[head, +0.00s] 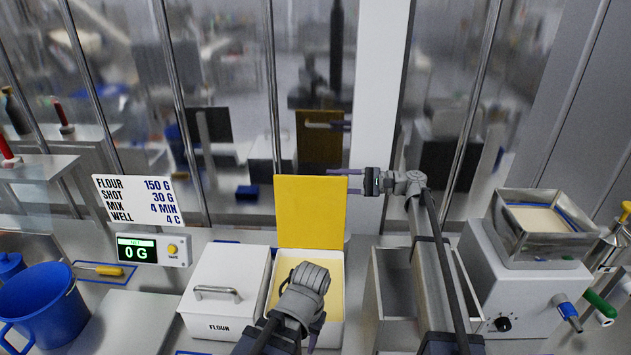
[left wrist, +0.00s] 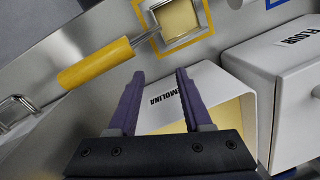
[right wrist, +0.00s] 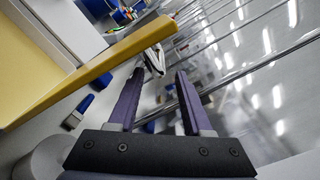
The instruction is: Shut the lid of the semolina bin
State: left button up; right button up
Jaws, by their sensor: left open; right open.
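The semolina bin (head: 335,312) is a white box with pale yellow semolina inside. Its yellow lid (head: 310,212) stands upright at the back, so the bin is open. My right gripper (head: 336,181) is open at the lid's upper right edge, its fingers pointing left. In the right wrist view the lid (right wrist: 100,65) shows nearly edge-on, left of the open jaws (right wrist: 158,72). I cannot tell whether they touch. My left arm covers the bin's front in the head view. In the left wrist view my left gripper (left wrist: 157,72) is open and empty before the labelled bin (left wrist: 205,85).
A closed flour bin (head: 228,290) stands close on the left. An open metal container (head: 395,285) is under my right arm, with a hopper machine (head: 520,270) further right. A yellow-handled tool (left wrist: 95,62) lies in front of the semolina bin. A glass wall rises behind.

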aim_at(315, 179)
jog(key=shift+a, duration=3.15)
jog(key=shift+c, duration=0.4)
grip_shut()
jog(key=shift+w, duration=0.1)
jog(key=shift+w, duration=0.1)
